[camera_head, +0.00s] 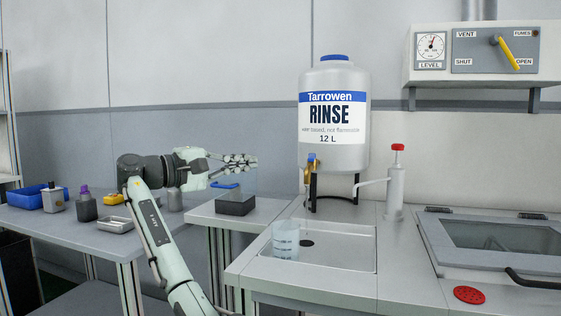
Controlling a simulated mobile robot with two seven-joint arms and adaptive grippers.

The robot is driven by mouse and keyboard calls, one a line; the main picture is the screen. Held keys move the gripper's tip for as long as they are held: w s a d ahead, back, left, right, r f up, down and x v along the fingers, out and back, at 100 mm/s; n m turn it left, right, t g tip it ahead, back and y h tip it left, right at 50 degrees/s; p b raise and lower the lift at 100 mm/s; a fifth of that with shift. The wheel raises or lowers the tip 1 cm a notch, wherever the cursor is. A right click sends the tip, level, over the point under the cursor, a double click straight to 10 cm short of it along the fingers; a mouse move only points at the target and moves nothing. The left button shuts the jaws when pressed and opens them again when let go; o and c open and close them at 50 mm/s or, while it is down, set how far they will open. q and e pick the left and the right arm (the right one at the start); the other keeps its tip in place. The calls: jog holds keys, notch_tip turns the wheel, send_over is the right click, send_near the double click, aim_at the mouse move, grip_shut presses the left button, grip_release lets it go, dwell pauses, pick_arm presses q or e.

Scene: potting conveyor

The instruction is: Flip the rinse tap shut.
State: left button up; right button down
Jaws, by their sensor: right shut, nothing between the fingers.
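A large white rinse container (334,150) with a blue cap and a RINSE label stands on a black stand at the middle right. Its small brass-coloured rinse tap (310,167) sticks out low at the front left, with a blue part at its top. The handle is too small to tell whether the tap is open or shut. My right gripper (252,161) is shut and empty, pointing right, left of the tap and apart from it. My left gripper is not in view.
A clear beaker (286,240) stands in the shallow sink (340,250) below the tap. A white pump bottle (396,185) stands right of the container. A dark block (235,205) sits below my gripper. A side bench (75,232) at left holds small items.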

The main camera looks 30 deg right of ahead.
aim_at(312, 157)
pick_arm(q)
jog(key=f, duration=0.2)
jog(key=p, duration=0.1)
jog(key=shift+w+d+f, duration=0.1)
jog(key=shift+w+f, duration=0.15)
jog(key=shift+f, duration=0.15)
pick_arm(e)
jog(key=s+d, duration=0.1)
jog(key=d, duration=1.1)
jog(key=shift+s+d, duration=0.2)
jog(key=shift+s, duration=0.15)
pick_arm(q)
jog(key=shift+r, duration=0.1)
